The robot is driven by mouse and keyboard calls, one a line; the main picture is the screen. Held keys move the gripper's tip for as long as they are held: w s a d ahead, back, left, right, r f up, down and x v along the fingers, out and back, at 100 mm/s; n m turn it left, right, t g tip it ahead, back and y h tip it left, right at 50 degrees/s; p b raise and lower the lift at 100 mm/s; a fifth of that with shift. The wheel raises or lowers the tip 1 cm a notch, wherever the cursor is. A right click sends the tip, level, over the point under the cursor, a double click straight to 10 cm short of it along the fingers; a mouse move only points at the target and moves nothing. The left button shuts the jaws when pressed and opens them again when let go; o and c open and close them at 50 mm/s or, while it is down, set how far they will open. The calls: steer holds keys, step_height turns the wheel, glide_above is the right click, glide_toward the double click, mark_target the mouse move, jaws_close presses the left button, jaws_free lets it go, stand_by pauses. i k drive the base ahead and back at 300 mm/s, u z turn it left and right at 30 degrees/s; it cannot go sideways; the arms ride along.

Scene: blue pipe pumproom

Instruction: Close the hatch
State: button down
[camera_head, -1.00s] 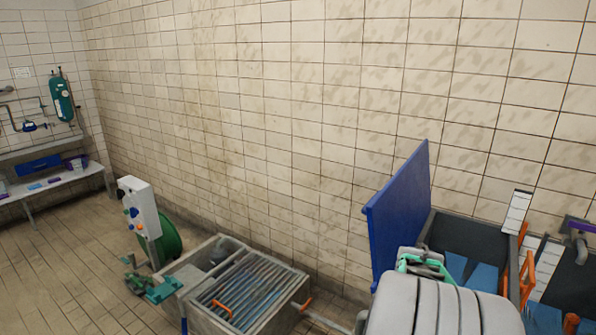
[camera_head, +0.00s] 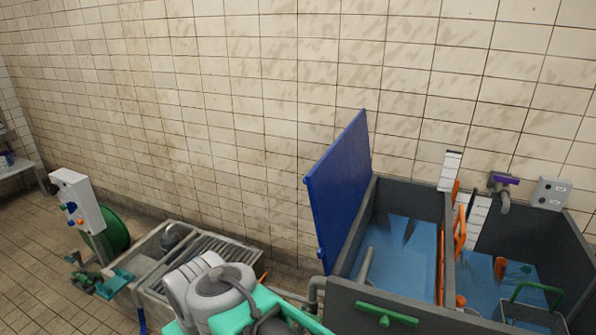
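The hatch is a blue panel (camera_head: 340,190) standing steeply open along the left side of a dark grey tank (camera_head: 385,300). Its lower edge meets the tank's left wall, and the tank's top is open, showing blue water inside. A green handle (camera_head: 386,313) is on the tank's front. Grey and teal links of my arm show at the bottom centre, in front of and to the left of the tank. My gripper's fingers do not show.
A second tank section with blue water (camera_head: 505,275) lies to the right, with orange parts and a purple-handled tap (camera_head: 503,185) by it. A grated basin (camera_head: 205,250) stands left, beside a white control box (camera_head: 78,200). Tiled wall closes the back; floor at left is open.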

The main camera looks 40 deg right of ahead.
mark_target(337, 185)
steer(key=u, duration=0.5)
steer(key=i, duration=0.85)
steer(key=z, duration=2.8)
